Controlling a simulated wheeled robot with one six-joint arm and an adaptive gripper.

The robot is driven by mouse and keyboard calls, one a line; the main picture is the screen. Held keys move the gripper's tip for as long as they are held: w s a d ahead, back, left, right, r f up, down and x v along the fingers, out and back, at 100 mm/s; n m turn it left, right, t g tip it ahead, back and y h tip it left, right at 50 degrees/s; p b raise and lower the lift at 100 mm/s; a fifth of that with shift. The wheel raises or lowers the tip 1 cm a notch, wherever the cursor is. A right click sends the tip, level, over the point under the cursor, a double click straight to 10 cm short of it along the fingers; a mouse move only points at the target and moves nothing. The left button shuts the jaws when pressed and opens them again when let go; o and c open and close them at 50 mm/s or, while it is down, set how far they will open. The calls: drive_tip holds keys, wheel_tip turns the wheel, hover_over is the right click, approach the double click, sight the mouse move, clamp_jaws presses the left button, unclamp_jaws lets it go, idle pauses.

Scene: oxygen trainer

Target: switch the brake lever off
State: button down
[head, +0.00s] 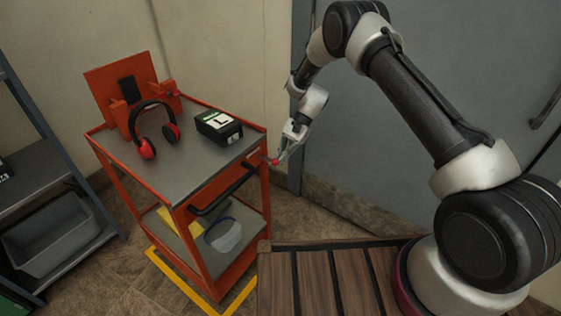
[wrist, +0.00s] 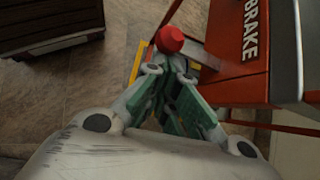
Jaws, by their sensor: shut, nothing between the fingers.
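The brake lever shows in the wrist view as a red round knob (wrist: 170,39) on a pale shaft beside the orange cart side marked BRAKE (wrist: 250,32). In the head view the red knob (head: 275,162) is at the cart's right front corner. My gripper (wrist: 168,62) is shut and empty, with its fingertips right at the knob; I cannot tell whether they touch it. In the head view my gripper (head: 281,156) comes down from the upper right to the knob. Part of the lever's shaft is hidden behind the knob.
The orange cart (head: 180,207) carries headphones (head: 146,140) and a black-and-white box (head: 218,127) on top. A black handle (head: 224,193) sticks out at its front. A shelf (head: 38,165) stands left. Yellow floor marking (head: 181,283) runs below the cart. A grey door (head: 370,130) is behind my arm.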

drive_tip(key=shift+r, duration=0.95)
